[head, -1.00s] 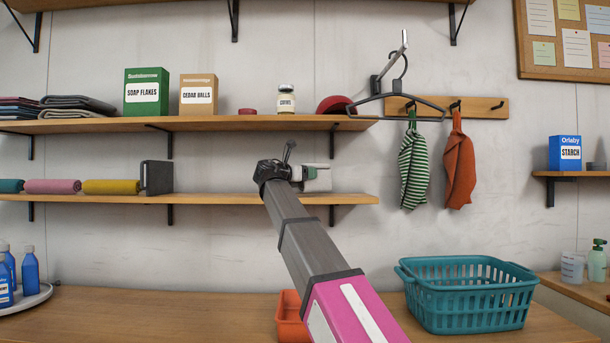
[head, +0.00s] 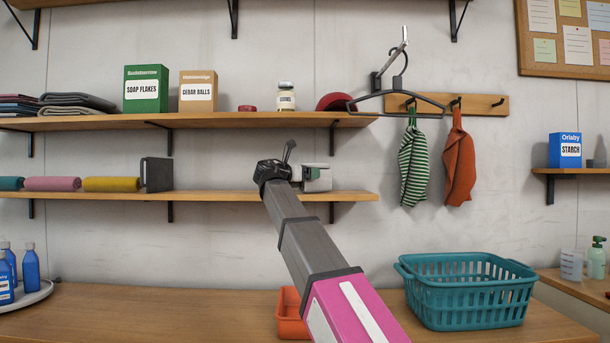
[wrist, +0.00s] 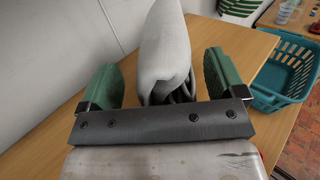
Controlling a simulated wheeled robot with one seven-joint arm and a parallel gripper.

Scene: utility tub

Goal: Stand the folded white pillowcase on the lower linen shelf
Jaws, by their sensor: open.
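The folded white pillowcase (wrist: 166,50) stands on edge between my gripper's two green fingers in the wrist view, with a visible gap on each side. In the head view the pillowcase (head: 319,184) is a small pale shape at the right part of the lower linen shelf (head: 355,196), partly hidden by my gripper (head: 312,173). It looks upright with its bottom at the shelf board. My gripper is open around it, at shelf height; the wrist view also shows the gripper (wrist: 160,72). The pillowcase's far end is cut off by the wrist view.
A dark grey upright block (head: 157,175) and rolled towels (head: 112,184) sit left on the lower shelf. The upper shelf (head: 220,122) is close above my gripper. A hanger (head: 400,103) and cloths hang to the right. A teal basket (head: 466,292) stands on the counter below.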

